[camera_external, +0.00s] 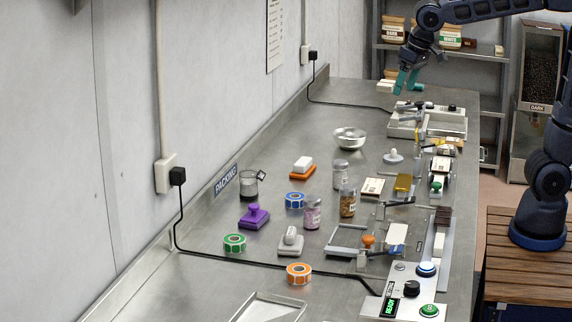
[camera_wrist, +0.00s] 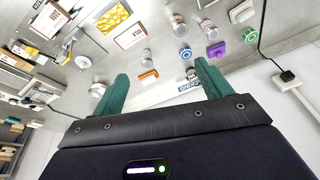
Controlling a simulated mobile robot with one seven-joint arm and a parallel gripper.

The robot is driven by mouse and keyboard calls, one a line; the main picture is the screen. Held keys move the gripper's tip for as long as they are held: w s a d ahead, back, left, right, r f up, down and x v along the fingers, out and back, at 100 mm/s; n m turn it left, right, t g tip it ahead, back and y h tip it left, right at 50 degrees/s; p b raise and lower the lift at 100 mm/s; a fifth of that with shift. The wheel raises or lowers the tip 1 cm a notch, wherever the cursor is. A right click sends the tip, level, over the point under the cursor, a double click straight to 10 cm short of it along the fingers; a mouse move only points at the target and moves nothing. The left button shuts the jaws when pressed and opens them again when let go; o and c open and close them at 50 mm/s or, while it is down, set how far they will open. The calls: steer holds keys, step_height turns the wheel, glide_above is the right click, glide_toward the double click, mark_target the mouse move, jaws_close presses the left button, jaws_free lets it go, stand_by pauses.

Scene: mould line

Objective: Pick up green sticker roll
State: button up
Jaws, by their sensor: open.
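The green sticker roll (camera_external: 235,243) lies flat on the steel bench at the left, near the wall and the black cable. It also shows in the wrist view (camera_wrist: 249,36) at the upper right, beside the purple stamp. My gripper (camera_external: 405,82) is high over the far end of the bench, well away from the roll. Its two teal fingers are apart and empty in the wrist view (camera_wrist: 160,85). A blue sticker roll (camera_external: 295,201) and an orange sticker roll (camera_external: 299,273) lie on the same bench.
A purple stamp (camera_external: 254,216) sits just behind the green roll, and a grey stamp (camera_external: 291,241) to its right. Jars (camera_external: 313,212), a metal bowl (camera_external: 350,138) and a wire-handled cup (camera_external: 249,185) stand farther back. A black cable (camera_external: 260,258) runs in front of the roll.

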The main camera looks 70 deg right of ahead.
steer(key=w+a+f+m, duration=0.1)
steer(key=w+a, duration=0.2)
steer(key=w, duration=0.3)
steer(key=w+a+f+m, duration=0.1)
steer(key=w+a, duration=0.3)
steer(key=w, duration=0.3)
steer(key=m+h, duration=0.3)
steer(key=m, duration=0.2)
glide_above(235, 235)
steer(key=s+a, duration=0.4)
steer(key=a, duration=0.1)
step_height(235, 235, down, 24)
steer(key=shift+x, duration=5.1)
steer(key=shift+w, duration=0.1)
steer(key=c, duration=1.1)
steer(key=shift+o, duration=0.2)
steer(key=shift+r, duration=0.1)
steer(key=shift+r, duration=0.1)
